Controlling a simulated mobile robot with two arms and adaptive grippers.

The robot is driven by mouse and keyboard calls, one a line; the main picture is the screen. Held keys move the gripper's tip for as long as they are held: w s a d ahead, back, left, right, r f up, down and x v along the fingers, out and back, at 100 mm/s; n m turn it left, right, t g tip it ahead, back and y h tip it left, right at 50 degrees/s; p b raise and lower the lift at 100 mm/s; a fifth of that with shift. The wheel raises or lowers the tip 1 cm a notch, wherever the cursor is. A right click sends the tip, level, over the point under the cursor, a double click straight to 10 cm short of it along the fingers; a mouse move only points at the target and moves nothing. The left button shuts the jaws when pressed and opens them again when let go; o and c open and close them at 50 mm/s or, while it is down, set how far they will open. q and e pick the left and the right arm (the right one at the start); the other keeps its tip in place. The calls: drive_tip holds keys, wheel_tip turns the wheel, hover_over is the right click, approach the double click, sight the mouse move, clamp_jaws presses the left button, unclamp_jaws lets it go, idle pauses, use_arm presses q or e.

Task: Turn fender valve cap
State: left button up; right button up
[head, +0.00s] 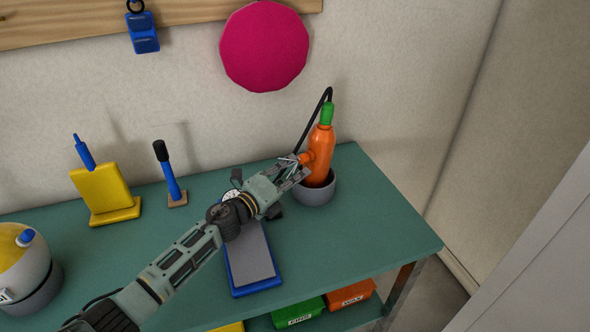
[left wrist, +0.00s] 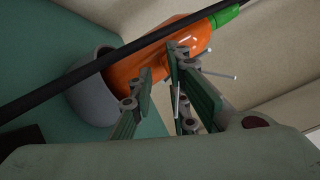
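An orange bottle-shaped fender (head: 321,150) with a green top (head: 327,113) stands in a grey round pot (head: 316,190) near the back right of the green bench. A short orange stub (head: 305,158) sticks out of its left side. My left gripper (head: 299,165) is at this stub, with its fingertips close to the fender. In the left wrist view, the two fingers (left wrist: 160,75) stand apart with orange surface (left wrist: 150,62) showing beyond the gap. Whether they touch the stub is hidden. The pot (left wrist: 92,92) shows there too. My right gripper is not in view.
A blue-grey pad (head: 250,255) lies below my arm. A yellow block (head: 104,190) and a blue-handled tool (head: 170,175) stand left. The bench's right end (head: 400,235) is clear.

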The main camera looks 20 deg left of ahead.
use_arm(q)
drive_tip(key=o, duration=0.3)
drive_tip(key=shift+o, duration=0.2)
drive_tip(key=shift+s, duration=0.15)
drive_tip(key=p+v, duration=0.1)
drive_tip(key=v, duration=0.4)
drive_tip(key=shift+s+a, duration=0.2)
drive_tip(key=shift+s, duration=0.15)
